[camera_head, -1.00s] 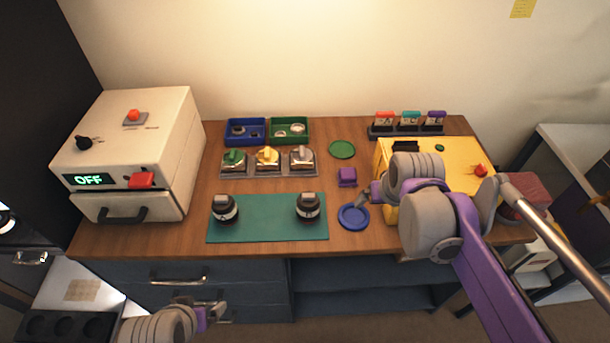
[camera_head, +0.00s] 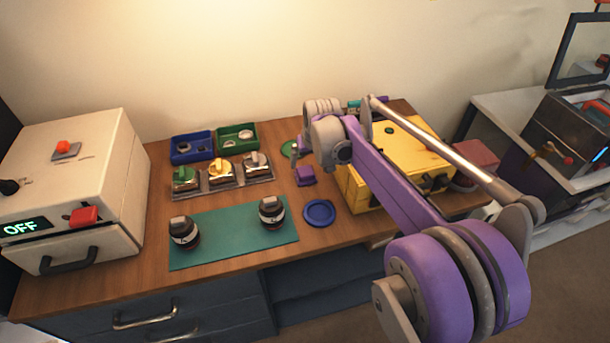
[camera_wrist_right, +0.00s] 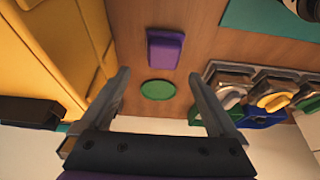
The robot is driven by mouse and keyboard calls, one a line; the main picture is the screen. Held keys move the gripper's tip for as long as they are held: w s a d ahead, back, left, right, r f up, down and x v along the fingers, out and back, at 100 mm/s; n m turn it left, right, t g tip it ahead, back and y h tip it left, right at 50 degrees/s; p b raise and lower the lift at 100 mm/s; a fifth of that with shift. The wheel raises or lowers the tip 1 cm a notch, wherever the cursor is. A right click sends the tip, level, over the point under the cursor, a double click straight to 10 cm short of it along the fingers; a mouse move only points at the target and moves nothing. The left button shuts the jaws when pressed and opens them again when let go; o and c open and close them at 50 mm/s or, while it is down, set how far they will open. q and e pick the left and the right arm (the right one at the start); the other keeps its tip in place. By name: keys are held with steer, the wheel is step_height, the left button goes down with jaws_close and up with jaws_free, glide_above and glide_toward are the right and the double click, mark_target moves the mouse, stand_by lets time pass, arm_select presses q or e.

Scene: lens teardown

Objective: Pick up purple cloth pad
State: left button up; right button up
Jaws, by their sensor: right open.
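The purple cloth pad (camera_head: 306,176) is a small block on the wooden table, between the green mat and the yellow box. In the right wrist view the purple pad (camera_wrist_right: 165,48) lies beyond the fingertips, near the top centre. My right gripper (camera_wrist_right: 158,82) is open and empty, its two fingers spread apart. In the head view my right gripper (camera_head: 298,150) hangs just behind and above the pad, partly hidden by its wrist. The left gripper is out of view.
A yellow box (camera_head: 410,150) stands close right of the pad. A blue dish (camera_head: 319,213) lies in front of it and a green disc (camera_wrist_right: 157,90) behind it. Metal holders (camera_head: 222,172) with coloured tops and a green mat (camera_head: 215,238) with two dark jars are to the left.

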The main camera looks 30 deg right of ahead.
mark_target(305, 171)
steer(key=x, duration=0.5)
steer(key=shift+s+a+f, duration=0.2)
steer(key=shift+s+a, duration=0.05)
steer(key=shift+a, duration=0.05)
steer(key=shift+c, duration=0.3)
jaws_close()
step_height(305, 171, up, 10)
steer(key=shift+p, duration=0.3)
